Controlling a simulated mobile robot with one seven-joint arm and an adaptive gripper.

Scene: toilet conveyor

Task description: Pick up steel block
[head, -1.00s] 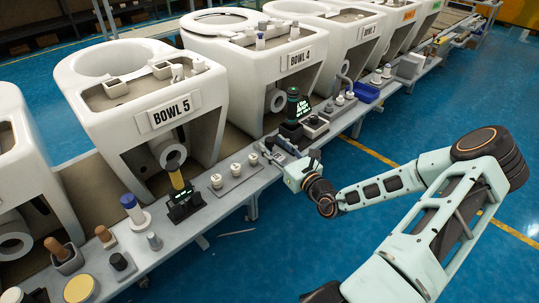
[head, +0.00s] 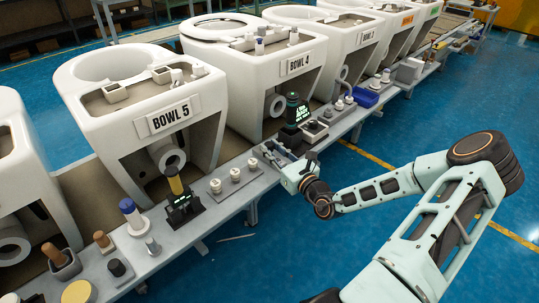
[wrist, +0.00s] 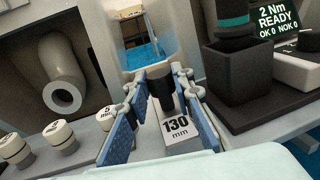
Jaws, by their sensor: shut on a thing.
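In the head view my gripper (head: 276,156) is low at the bench edge below Bowl 4. The block is too small and covered there to make out clearly. Whether its underside touches the bench is hidden.
A dark stand with a green display (head: 292,112) is close right of my gripper. White knobs on a grey plate (head: 235,177) stand to the left. Bowl 5 (head: 130,95) and Bowl 4 (head: 255,60) rise behind. The blue floor in front is open.

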